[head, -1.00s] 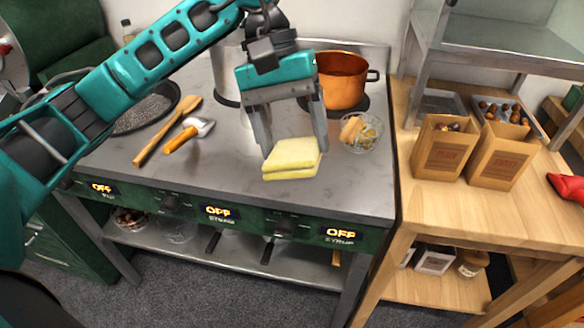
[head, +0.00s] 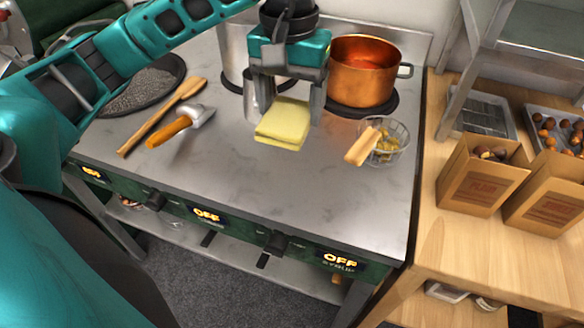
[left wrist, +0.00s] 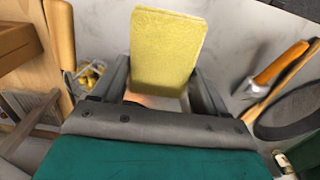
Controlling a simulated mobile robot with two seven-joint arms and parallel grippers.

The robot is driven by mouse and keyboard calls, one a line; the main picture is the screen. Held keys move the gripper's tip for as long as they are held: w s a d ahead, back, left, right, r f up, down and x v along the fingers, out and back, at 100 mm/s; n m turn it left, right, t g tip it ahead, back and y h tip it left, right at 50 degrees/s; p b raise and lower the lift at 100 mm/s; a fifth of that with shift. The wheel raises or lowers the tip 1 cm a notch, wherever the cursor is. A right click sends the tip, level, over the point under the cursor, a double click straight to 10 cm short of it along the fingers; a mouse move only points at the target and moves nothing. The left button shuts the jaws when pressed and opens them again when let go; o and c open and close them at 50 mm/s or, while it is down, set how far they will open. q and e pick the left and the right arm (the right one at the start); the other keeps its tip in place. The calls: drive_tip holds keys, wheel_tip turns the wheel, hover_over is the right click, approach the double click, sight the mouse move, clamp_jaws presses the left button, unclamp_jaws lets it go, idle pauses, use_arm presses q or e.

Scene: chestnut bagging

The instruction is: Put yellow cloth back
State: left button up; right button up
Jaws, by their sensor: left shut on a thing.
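The yellow cloth (head: 284,122) is a folded pad over the middle of the grey stove top in the head view. My left gripper (head: 287,108) is shut on the cloth, one finger on either side of it. I cannot tell whether the cloth touches the stove top. In the left wrist view the cloth (left wrist: 168,50) stands out beyond the fingers of the left gripper (left wrist: 160,88). My right gripper does not show.
A copper pot (head: 362,72) stands behind and right of the cloth. A scoop (head: 190,122) and wooden spoon (head: 150,130) lie left. Paper bags (head: 482,172) stand on the wooden table. The front stove top is clear.

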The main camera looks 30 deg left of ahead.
use_arm(q)
drive_tip(key=b, duration=0.1)
hover_over(291, 178)
wheel_tip(291, 178, down, 9)
drive_tip(key=shift+r, duration=0.1)
drive_tip(key=shift+f, duration=2.5)
drive_tip(key=shift+f+b, duration=0.1)
drive_tip(key=shift+b, duration=0.25)
drive_tip(key=o, duration=0.9)
drive_tip(key=shift+o, duration=0.2)
